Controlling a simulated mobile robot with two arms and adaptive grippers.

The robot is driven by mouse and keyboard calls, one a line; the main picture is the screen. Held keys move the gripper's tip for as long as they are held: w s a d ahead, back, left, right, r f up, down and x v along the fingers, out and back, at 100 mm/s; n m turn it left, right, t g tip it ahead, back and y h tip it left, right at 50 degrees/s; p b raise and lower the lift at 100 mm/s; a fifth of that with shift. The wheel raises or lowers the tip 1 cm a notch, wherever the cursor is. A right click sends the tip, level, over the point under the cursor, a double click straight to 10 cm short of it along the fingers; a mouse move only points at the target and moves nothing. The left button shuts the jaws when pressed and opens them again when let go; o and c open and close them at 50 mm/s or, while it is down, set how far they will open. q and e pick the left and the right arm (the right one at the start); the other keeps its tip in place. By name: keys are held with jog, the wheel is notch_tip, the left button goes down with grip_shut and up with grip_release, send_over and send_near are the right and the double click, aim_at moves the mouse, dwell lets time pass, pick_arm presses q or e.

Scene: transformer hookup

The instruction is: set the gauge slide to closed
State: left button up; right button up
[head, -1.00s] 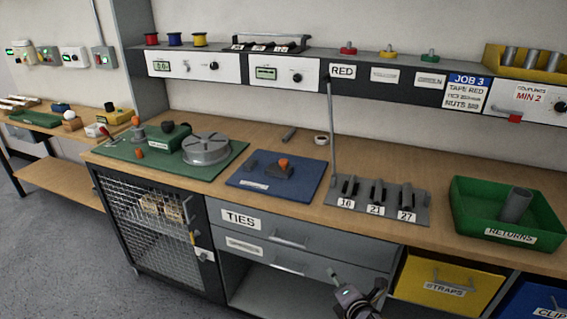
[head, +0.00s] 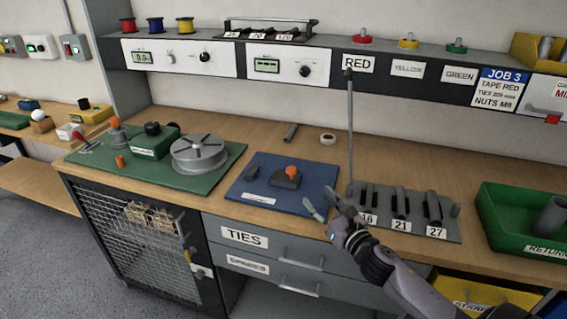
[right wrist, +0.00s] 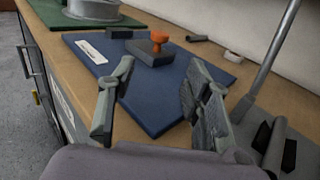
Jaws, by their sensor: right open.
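A blue board (head: 250,172) lies on the wooden bench. On it sits a dark grey block with an orange knob (head: 291,172), which looks like the gauge slide; its setting cannot be read. The block also shows in the right wrist view (right wrist: 150,55), beyond my fingers. A white label (head: 260,199) lies on the board's front part, too small to read. My right gripper (head: 323,204) is open and empty at the board's front right corner, with the knob ahead of it, apart from it. My left gripper is not in view.
A grey rack of slotted tools (head: 403,211) and a tall thin rod (head: 350,130) stand close right of my right gripper. A green board (head: 110,165) with a round grey fixture (head: 199,153) lies left. A green returns bin (head: 500,225) is at right.

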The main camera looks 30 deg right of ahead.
aim_at(294, 171)
jog(key=shift+w+r, duration=0.2)
jog(key=shift+r, duration=0.1)
jog(key=w, duration=0.4)
jog(key=shift+d+r+p, duration=0.15)
jog(key=shift+r+p, duration=0.1)
jog(key=shift+p, duration=0.05)
jog(key=w, duration=0.3)
jog(key=shift+w+d+f, duration=0.15)
jog(key=shift+w+f, duration=0.05)
jog(key=shift+w, duration=0.05)
jog(key=w, duration=0.4)
jog(key=shift+w+d+r+p, duration=0.1)
jog(key=shift+w+d+p, duration=0.05)
jog(key=shift+w+p, duration=0.15)
jog(key=shift+w+d, duration=0.15)
jog(key=shift+w, duration=1.4)
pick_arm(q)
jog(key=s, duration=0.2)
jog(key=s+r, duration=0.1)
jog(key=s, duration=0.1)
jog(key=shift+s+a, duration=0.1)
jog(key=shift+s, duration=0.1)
pick_arm(e)
jog(key=shift+c, duration=0.2)
